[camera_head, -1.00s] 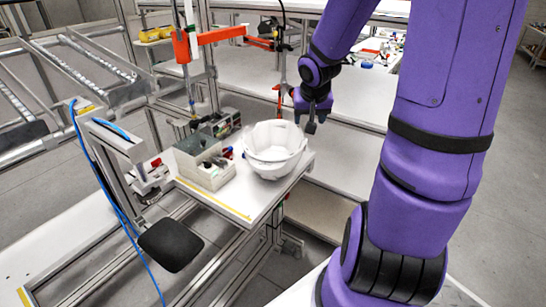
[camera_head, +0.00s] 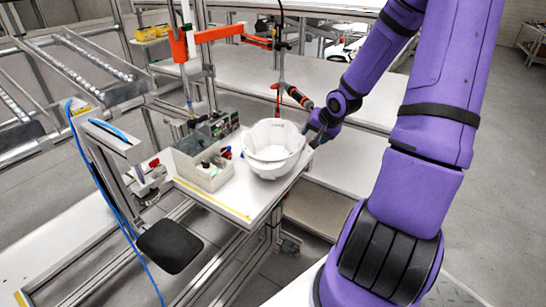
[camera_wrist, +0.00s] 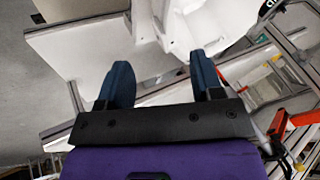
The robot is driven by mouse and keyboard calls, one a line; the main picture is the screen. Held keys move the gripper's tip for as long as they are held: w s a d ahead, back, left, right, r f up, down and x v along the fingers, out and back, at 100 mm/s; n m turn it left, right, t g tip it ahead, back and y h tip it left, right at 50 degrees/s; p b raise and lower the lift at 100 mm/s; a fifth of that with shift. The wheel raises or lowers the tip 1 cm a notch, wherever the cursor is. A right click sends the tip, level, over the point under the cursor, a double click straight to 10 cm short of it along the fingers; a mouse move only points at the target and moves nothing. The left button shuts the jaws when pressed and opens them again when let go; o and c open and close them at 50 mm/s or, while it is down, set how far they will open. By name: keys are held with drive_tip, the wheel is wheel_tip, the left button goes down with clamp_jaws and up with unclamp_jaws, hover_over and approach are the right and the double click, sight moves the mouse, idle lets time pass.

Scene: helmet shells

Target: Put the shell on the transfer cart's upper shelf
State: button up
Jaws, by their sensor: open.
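The white helmet shell (camera_head: 272,148) sits like an open bowl on the right end of a white workbench (camera_head: 235,198). In the wrist view the shell (camera_wrist: 185,22) shows at the top, beyond the fingertips. My gripper (camera_head: 312,140) is just right of the shell's rim in the head view. In the wrist view its two dark fingers (camera_wrist: 160,80) are apart with nothing between them. Whether a finger touches the shell I cannot tell. I cannot make out the transfer cart for certain.
A grey bin (camera_head: 203,165) with small parts stands left of the shell. An orange tool arm (camera_head: 218,33) and a hanging screwdriver (camera_head: 297,96) are behind it, close to my wrist. A white shelf (camera_head: 345,155) lies behind and to the right.

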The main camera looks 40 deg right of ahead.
sight(303, 146)
drive_tip(key=shift+a+x, duration=0.15)
drive_tip(key=shift+x, duration=2.05)
drive_tip(key=shift+a+x, duration=0.15)
drive_tip(key=shift+x, duration=2)
drive_tip(key=shift+w, duration=0.1)
